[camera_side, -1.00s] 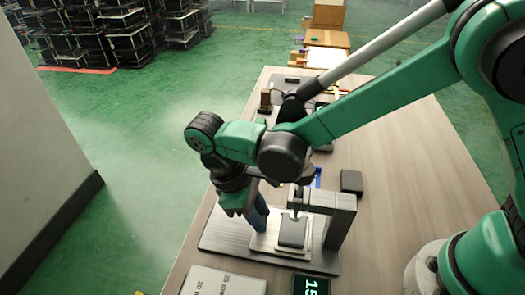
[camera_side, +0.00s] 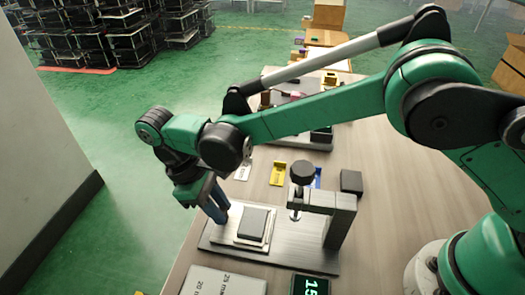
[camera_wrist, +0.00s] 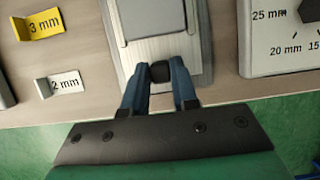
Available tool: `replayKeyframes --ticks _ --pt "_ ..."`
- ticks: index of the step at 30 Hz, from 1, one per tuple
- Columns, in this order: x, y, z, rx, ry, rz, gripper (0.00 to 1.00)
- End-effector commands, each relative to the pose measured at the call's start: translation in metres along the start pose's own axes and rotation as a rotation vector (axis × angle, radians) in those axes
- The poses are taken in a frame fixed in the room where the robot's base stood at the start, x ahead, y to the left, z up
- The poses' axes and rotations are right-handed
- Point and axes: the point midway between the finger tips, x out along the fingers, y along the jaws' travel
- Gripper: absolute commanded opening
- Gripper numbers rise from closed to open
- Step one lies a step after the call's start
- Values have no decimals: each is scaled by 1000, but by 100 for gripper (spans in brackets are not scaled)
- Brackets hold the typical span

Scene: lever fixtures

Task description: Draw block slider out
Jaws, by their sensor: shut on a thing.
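The block slider is a light metal plate (camera_side: 240,240) with a grey block (camera_side: 254,221) on it, on a flat metal base (camera_side: 290,256). The block sits left of the overhanging arm of a stand (camera_side: 340,222), clear of its tip. My gripper (camera_side: 222,216) is at the slider's left end. In the wrist view my two blue fingers (camera_wrist: 160,88) are shut on a small black knob (camera_wrist: 160,71) at the end of the slider plate (camera_wrist: 172,48). The block (camera_wrist: 150,18) shows partly at the top there.
Behind are a yellow 3 mm tag (camera_side: 278,173), a white 2 mm tag (camera_side: 243,171) and a dark block (camera_side: 351,181). In front are a white labelled panel (camera_side: 222,283) and a digital display (camera_side: 313,286). The table edge is close to my gripper.

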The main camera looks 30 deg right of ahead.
Motion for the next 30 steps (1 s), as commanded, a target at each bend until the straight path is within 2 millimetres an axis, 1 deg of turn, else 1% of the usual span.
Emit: replayKeyframes --ticks 1,3,6,15,16,17,18,19,27,30 --pt "-3 1 -6 1 -1 1 0" --pt "-5 1 -11 2 0 1 0" --pt "-7 1 -15 2 1 1 0" --pt "-7 0 -16 1 6 2 0" --pt "-7 0 -16 1 6 2 32" --pt "-7 0 -16 1 6 2 41" --pt "-7 0 -16 1 5 1 52" --pt "-6 0 -16 1 4 1 55" --pt "-7 0 -16 1 2 1 55" --pt "-11 0 -16 1 2 1 55"
